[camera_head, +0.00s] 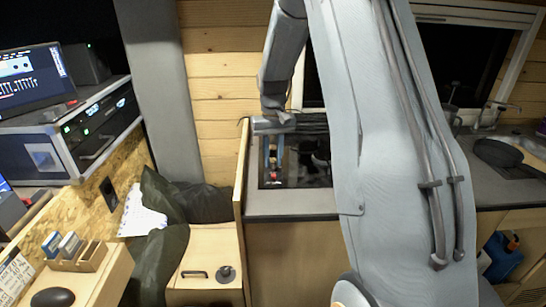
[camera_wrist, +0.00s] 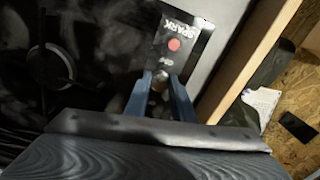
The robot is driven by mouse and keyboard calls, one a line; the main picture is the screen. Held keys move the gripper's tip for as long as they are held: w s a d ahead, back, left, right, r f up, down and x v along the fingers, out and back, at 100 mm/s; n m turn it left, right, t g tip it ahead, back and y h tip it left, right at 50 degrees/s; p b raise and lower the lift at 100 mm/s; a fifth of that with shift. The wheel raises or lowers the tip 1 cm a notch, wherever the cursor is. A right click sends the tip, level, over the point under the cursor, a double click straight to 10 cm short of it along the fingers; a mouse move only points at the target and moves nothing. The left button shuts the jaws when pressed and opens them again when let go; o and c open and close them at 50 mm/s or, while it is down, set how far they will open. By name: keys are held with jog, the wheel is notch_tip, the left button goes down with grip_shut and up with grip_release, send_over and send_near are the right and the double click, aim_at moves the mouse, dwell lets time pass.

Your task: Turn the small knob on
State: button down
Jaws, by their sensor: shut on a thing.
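The small knob (camera_wrist: 160,79) sits on the cooktop's control strip, between the blue fingertips of my gripper (camera_wrist: 160,76) in the wrist view. The gripper is shut on the knob, and the fingers hide most of it, so its turned angle cannot be told. Just above it lies a dark panel marked "SPARK" with a round red button (camera_wrist: 174,44). In the head view my gripper (camera_head: 273,150) points down over the left end of the dark cooktop (camera_head: 312,181). The knob cannot be made out there.
A burner (camera_wrist: 50,67) lies left of the fingers in the wrist view. A raised wooden edge (camera_wrist: 245,62) runs close on the right. In the head view a black pan (camera_head: 498,154) lies on the right counter. A wooden box seat (camera_head: 205,262) stands at lower left.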

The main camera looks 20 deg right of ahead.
aim_at(273, 160)
jog(key=n, duration=0.3)
jog(key=shift+r+n+p, duration=0.1)
jog(key=shift+n+p, duration=0.2)
jog(key=shift+w+n, duration=0.1)
jog(key=shift+n, duration=1.9)
jog(key=c, duration=1.5)
grip_release()
jog(key=shift+r+b, duration=0.85)
jog(key=shift+r, duration=3)
